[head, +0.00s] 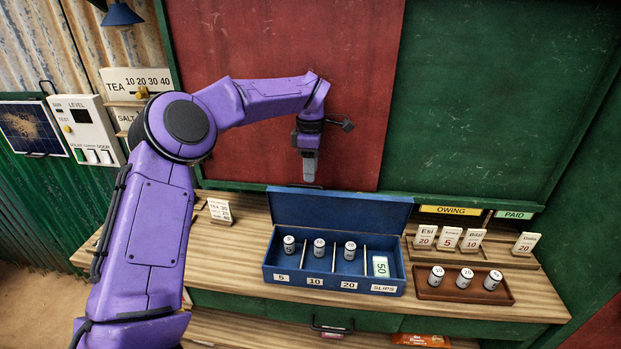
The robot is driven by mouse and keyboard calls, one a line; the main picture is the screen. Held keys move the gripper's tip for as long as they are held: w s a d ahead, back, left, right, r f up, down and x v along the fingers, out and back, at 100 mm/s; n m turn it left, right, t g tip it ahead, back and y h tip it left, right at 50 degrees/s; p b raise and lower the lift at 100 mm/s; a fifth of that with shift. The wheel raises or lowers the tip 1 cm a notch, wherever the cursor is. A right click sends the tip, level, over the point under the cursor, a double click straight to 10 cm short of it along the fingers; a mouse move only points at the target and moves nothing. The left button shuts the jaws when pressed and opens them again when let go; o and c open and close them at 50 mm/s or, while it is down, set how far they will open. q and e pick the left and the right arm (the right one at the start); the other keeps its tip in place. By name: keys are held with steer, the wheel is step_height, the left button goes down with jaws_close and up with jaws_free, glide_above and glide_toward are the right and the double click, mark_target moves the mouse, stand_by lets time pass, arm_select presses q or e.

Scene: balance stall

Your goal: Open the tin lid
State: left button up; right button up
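The blue tin (333,281) stands on the wooden counter. Its lid (340,211) is raised and stands up along the tin's back edge, so the inside shows. Dividers split the tin into compartments labelled 5, 10, 20 and SLIPS. One weight-like cylinder (289,244) stands in the left compartment, with one each in the two beside it. My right gripper is out of view.
A brown tray (425,291) with three cylinders sits right of the tin. Behind it, a rack (440,250) holds name cards under the OWING and PAID signs. A small price card (220,210) stands at left. The counter (225,260) left of the tin is clear.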

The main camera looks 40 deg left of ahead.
arm_select(q)
steer(key=shift+d+f, duration=0.1)
steer(key=shift+f, duration=1.6)
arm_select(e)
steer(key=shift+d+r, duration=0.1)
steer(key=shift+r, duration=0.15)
